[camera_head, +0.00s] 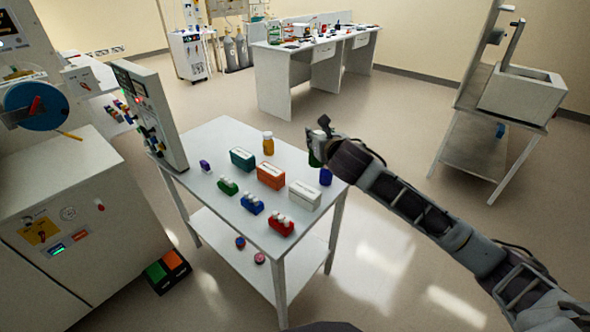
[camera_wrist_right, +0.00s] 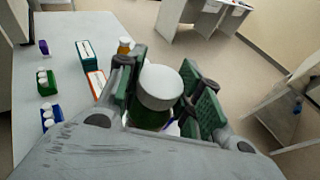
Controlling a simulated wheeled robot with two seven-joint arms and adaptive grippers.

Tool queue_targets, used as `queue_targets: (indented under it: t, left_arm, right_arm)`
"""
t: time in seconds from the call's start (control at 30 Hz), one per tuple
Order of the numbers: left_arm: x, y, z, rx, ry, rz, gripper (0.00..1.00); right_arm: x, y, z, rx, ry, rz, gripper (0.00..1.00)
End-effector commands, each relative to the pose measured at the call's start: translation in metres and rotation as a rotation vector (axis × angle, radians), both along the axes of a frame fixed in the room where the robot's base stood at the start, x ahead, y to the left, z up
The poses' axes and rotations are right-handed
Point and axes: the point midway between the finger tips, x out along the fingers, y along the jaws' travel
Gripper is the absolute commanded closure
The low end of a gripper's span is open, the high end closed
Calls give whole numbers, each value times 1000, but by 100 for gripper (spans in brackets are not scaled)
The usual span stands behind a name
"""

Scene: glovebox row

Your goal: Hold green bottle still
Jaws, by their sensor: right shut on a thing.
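The green bottle (camera_wrist_right: 150,114) has a wide white cap and sits between the fingers of my right gripper (camera_wrist_right: 165,100) in the right wrist view. The gripper is shut on it. In the head view my right gripper (camera_head: 322,140) is at the right back edge of the white table, and only a small green part of the bottle (camera_head: 315,159) shows below it. The gripper hides the rest. I cannot tell whether the bottle's base touches the table. My left gripper is not in view.
On the white table (camera_head: 222,142) stand an amber bottle (camera_head: 268,146), a blue bottle (camera_head: 326,176) close to my gripper, a teal box (camera_head: 242,159), an orange box (camera_head: 271,175), a white box (camera_head: 304,195) and small coloured racks. A panel (camera_head: 150,115) stands at the left edge.

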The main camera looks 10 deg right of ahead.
Motion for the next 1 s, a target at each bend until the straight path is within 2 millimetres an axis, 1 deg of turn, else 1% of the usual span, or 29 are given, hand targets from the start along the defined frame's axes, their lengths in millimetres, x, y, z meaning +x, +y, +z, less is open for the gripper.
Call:
queue_targets:
  t: [0.23, 0.5, 0.7, 0.8, 1.0]
  left_arm:
    - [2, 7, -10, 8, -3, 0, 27]
    - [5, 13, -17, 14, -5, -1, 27]
    - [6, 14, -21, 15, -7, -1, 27]
    - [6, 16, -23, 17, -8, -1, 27]
    - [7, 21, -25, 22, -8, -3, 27]
  right_arm:
    - [18, -1, 17, -1, -4, -1, 100]
    - [35, -2, 25, 0, -1, -1, 100]
    - [47, -3, 25, -1, -2, -2, 100]
    - [54, -3, 21, 1, -1, 0, 100]
    - [66, -4, 6, 1, 0, 4, 100]
